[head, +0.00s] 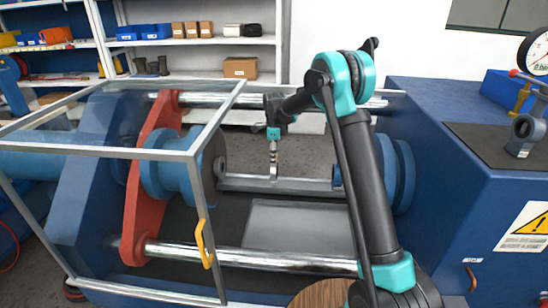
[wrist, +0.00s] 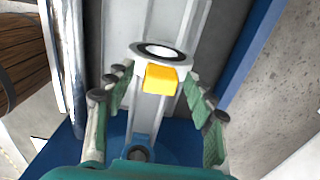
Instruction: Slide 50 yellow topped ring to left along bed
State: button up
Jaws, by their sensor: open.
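The yellow topped ring shows in the wrist view as a grey ring (wrist: 160,51) with a bright centre and a yellow block (wrist: 161,79) on its near side. It sits over the grey bed rail, which also runs across the middle of the machine in the head view (head: 310,186). My gripper (wrist: 155,76) is open, with its green-backed fingers on either side of the yellow block and a gap showing on both sides. In the head view my gripper (head: 273,136) points down above a thin upright post on the rail. The ring is too small to make out there.
A framed clear guard (head: 120,152) stands at left around a red plate (head: 148,185) and blue flange. Polished bars (head: 270,262) run along the front and back. A blue cabinet (head: 440,165) stands at right. A wooden round object (head: 318,295) is at the front.

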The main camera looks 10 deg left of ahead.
jog(key=shift+r, duration=0.1)
notch_tip(320, 180, up, 11)
jog(key=s+d+r+n+t, duration=0.1)
jog(key=s+d+n, duration=0.4)
jog(key=d, duration=0.5)
jog(key=s+d+f+n+t, duration=0.1)
jog(key=s+d+f+n, duration=0.3)
jog(key=s, duration=0.7)
jog(key=s+d+f+n+t, duration=0.1)
jog(key=s+d+f+n, duration=0.3)
jog(key=s+d, duration=0.4)
jog(key=s+d+f+n+t, duration=0.1)
jog(key=s+d+f+n, duration=0.3)
jog(key=s, duration=1.1)
jog(key=d+n, duration=0.1)
jog(key=d, duration=0.2)
